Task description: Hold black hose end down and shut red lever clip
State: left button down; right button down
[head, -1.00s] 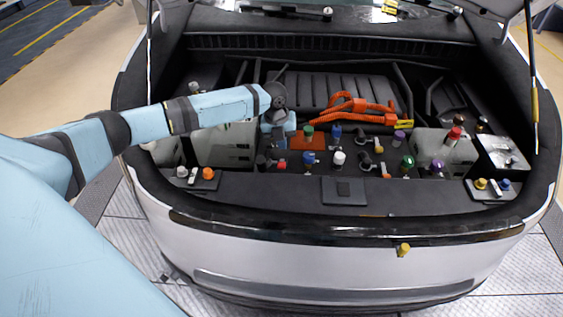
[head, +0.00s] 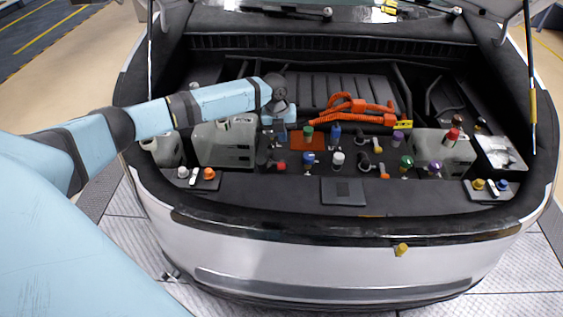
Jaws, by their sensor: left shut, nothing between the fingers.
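A black hose end (head: 264,158) stands in the left middle of the engine bay, in front of the orange-red block. A small red lever clip (head: 281,166) shows just right of it. They are too small to tell whether the hose end is fully down or the clip is shut. My left gripper (head: 281,122) points down behind and above them, apart from both. It is shut and empty; its fingertips are small and hard to make out. My right gripper is not in view.
Blue (head: 308,159), white (head: 338,160) and green (head: 406,163) caps stand to the right, with other hose ends bearing yellow and orange clips. A grey tank (head: 222,146) lies left under my arm. Orange cables (head: 352,108) run behind. The front ledge (head: 270,190) is mostly clear.

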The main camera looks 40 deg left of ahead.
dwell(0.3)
pick_arm(q)
jog(key=shift+w+a+r+p, duration=0.25)
jog(key=shift+w+r+p, duration=0.15)
jog(key=shift+r, duration=0.15)
jog(key=c, duration=1.4)
grip_release()
jog(key=shift+o, duration=0.2)
